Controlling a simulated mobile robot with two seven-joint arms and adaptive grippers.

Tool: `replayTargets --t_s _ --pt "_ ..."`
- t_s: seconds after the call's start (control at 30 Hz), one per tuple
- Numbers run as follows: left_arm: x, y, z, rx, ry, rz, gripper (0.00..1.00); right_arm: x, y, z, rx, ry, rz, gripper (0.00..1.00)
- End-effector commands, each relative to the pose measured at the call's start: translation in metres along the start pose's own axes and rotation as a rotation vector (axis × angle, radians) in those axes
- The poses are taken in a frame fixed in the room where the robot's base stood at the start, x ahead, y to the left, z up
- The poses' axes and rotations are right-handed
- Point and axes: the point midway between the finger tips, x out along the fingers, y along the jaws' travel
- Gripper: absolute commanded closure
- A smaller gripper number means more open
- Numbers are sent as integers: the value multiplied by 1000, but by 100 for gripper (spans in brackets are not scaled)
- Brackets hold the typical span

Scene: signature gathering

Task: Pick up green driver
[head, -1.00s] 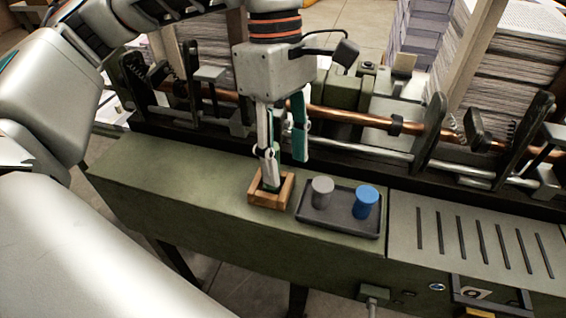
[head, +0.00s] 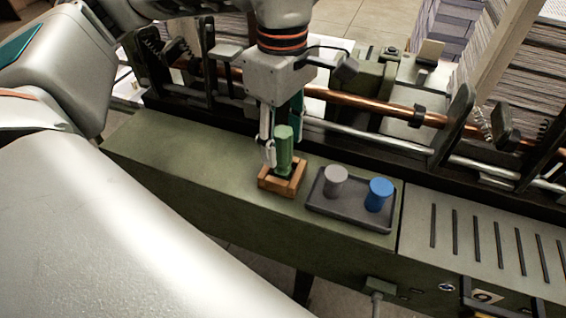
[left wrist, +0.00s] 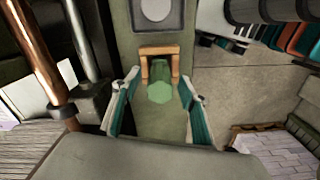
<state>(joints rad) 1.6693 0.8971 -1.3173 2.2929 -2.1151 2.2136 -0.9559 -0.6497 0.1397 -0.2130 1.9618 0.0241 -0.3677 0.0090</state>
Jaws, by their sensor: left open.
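The green driver (head: 284,150) stands upright in a small square wooden holder (head: 268,183) on the green machine's ledge. My left gripper (head: 280,138) is open and points down at the driver from behind it. One finger shows just left of the driver; the other is partly hidden behind it. In the left wrist view the driver (left wrist: 160,92) is seen end-on between the two open fingers (left wrist: 160,80), with a gap on each side. The wooden holder (left wrist: 146,62) shows beyond it. My right gripper is not in view.
A dark tray (head: 348,216) right of the holder carries a grey cylinder (head: 336,181) and a blue cylinder (head: 379,194). A copper rod (head: 365,109) and clamps run behind my gripper. The ledge left of the holder (head: 190,165) is clear.

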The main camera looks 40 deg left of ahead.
Motion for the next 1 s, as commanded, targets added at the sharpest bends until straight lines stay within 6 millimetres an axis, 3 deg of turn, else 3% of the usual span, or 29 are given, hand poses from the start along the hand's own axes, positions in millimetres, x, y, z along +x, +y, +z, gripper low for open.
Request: replayTargets --t_s 0.23,0.27,0.4,0.77,1.0 --pt "2 0 0 0 -1 1 57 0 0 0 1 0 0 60" --pt "2 0 0 0 -1 1 62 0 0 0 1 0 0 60" --pt "2 0 0 0 -1 1 98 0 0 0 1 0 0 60" --pt "0 0 0 0 -1 2 98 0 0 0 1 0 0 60" --pt "-19 1 0 -1 -1 6 98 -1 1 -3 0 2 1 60"
